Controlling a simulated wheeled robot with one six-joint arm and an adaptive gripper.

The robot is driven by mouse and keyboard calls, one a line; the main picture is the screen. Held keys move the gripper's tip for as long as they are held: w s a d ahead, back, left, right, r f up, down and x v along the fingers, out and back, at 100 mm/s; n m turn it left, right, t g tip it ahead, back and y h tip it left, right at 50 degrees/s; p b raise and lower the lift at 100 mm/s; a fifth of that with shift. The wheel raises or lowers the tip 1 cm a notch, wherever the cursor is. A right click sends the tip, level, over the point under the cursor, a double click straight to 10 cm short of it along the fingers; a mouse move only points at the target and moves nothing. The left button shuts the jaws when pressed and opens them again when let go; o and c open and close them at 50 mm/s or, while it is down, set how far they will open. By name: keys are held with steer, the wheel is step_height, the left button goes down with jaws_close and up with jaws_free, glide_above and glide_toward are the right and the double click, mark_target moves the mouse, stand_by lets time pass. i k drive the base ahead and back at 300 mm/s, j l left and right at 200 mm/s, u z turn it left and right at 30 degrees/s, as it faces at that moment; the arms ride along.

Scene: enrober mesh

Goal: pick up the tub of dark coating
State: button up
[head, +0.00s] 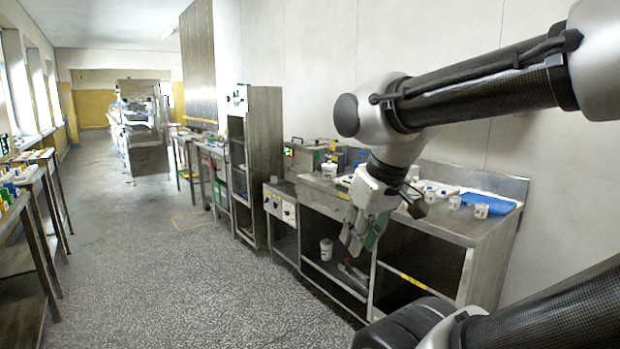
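Several small white tubs are in view, and I cannot tell from their labels or contents which one holds dark coating. One white tub (326,250) stands upright on the lower shelf of the steel bench. Another white tub (329,170) stands on the bench top at the back left. Two more, a white tub (455,202) and a labelled white tub (481,211), stand near the right end of the top. My gripper (358,246) points down in front of the bench, right of the shelf tub in the picture, touching no tub that I can see. Its finger gap is unclear.
The steel bench (440,228) stands along the right wall, with a blue tray (488,203) on its top. A tall open steel cabinet (265,150) stands left of it. Narrow tables (30,180) line the left side. The speckled floor between is clear.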

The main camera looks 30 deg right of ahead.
mark_target(415, 195)
steer(key=i+j, duration=0.1)
steer(key=i, duration=0.25)
steer(key=i+j, duration=0.1)
steer(key=i, duration=0.3)
steer(key=i+j+z, duration=0.25)
steer(key=z, duration=0.2)
steer(key=i+j+z, duration=0.2)
steer(key=z, duration=0.25)
steer(key=i+j+z, duration=0.1)
steer(key=j+z, duration=0.3)
steer(key=i+j+z, duration=0.1)
steer(key=j+z, duration=0.35)
steer(key=i, duration=0.8)
steer(key=i+z, duration=0.25)
steer(key=z, duration=0.15)
steer(key=i+j+z, duration=0.1)
steer(key=i+z, duration=0.3)
steer(key=i+j+z, duration=0.15)
steer(key=z, duration=1.1)
